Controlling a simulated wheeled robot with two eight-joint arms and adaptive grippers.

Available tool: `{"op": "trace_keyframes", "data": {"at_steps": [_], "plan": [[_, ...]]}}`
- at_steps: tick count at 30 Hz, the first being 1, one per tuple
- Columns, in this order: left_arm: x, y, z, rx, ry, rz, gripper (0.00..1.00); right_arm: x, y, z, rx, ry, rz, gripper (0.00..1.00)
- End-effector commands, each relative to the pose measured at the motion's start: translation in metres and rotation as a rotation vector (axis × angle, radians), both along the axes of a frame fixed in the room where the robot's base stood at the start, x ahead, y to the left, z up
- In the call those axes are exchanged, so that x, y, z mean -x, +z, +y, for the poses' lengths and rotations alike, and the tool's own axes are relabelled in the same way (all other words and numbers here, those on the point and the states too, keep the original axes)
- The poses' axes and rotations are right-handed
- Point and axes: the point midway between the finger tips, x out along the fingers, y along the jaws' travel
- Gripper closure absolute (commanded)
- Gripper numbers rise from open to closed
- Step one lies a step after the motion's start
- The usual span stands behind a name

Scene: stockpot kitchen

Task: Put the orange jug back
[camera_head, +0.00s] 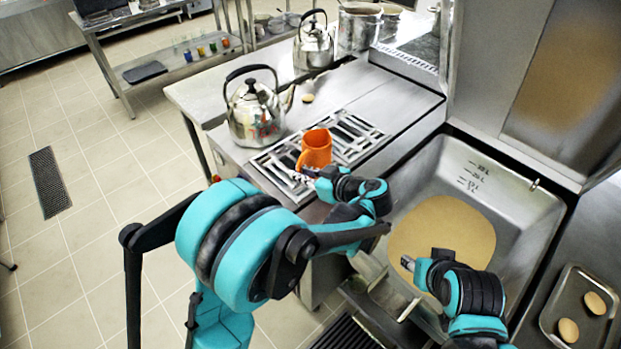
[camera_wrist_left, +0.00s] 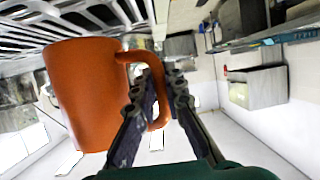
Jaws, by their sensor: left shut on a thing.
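The orange jug (camera_head: 317,148) is upright at the slotted drain grate (camera_head: 353,132) in the steel counter. I cannot tell whether it rests on the grate or is held just above it. My left gripper (camera_head: 308,172) is at the near side of the jug. In the left wrist view the jug (camera_wrist_left: 82,95) fills the left side, and my left gripper (camera_wrist_left: 160,88) is shut on its handle. My right gripper (camera_head: 407,264) is over the sink basin, apart from the jug; its fingers are too small to read.
A steel kettle (camera_head: 255,115) stands left of the jug, with a second kettle (camera_head: 313,48) farther back. The deep basin (camera_head: 510,215) with tan liquid (camera_head: 442,235) lies to the right. A tray (camera_head: 556,310) with tan round pieces is at the far right.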

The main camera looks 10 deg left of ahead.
Motion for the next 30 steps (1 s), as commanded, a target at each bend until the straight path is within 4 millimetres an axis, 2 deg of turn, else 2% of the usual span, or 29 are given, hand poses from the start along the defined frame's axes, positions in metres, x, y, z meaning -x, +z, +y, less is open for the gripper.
{"op": "trace_keyframes", "data": {"at_steps": [1, 3, 8, 12, 15, 28, 30], "plan": [[-0.008, -0.012, 0.012, 0.000, 0.006, -0.001, 1.00, 0.000, -0.009, 0.000, 0.000, 0.000, 0.000, 0.60], [-0.018, -0.022, 0.026, -0.001, 0.005, 0.000, 1.00, 0.000, -0.014, 0.000, 0.000, 0.000, 0.000, 0.60], [-0.037, -0.041, 0.052, 0.000, 0.004, -0.001, 1.00, 0.000, -0.025, 0.000, 0.000, 0.000, 0.000, 0.60], [-0.037, -0.064, 0.049, -0.001, -0.001, 0.000, 1.00, 0.000, -0.037, 0.000, 0.000, 0.000, 0.000, 0.60], [-0.037, -0.071, 0.049, -0.001, -0.001, -0.001, 1.00, 0.000, -0.040, 0.000, 0.000, 0.000, 0.000, 0.60], [-0.036, -0.074, 0.049, -0.001, -0.001, -0.001, 1.00, 0.000, -0.041, 0.000, 0.000, 0.000, 0.000, 0.60], [-0.036, -0.074, 0.049, 0.000, -0.001, 0.000, 0.76, 0.000, -0.041, 0.000, 0.000, 0.000, 0.000, 0.60]]}}
